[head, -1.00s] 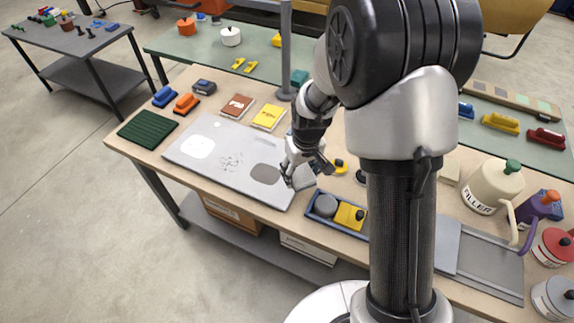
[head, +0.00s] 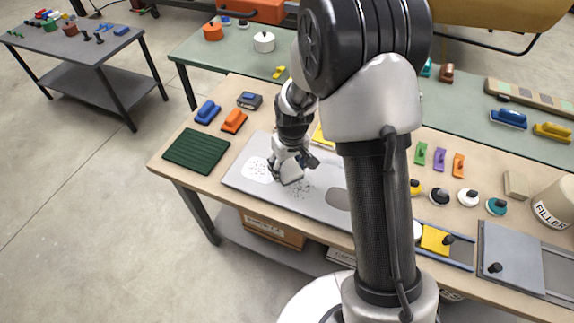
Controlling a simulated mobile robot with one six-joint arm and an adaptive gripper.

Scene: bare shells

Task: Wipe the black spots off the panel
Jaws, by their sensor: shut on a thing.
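The grey panel (head: 320,207) lies flat on the wooden bench. It bears a white patch (head: 255,172) at its left and a dark grey patch (head: 338,198) at its right. Small black spots (head: 302,190) are scattered on the panel between the two patches, and some specks show on the right part of the white patch. My gripper (head: 291,168) is over the left half of the panel, shut on a pale grey block (head: 291,178). The block is at or just above the surface; contact is unclear. Gripper and block hide part of the spots.
A green ribbed pad (head: 196,151), a blue-handled tool (head: 207,111) and an orange one (head: 234,121) lie left of the panel. My arm hides the panel's right end.

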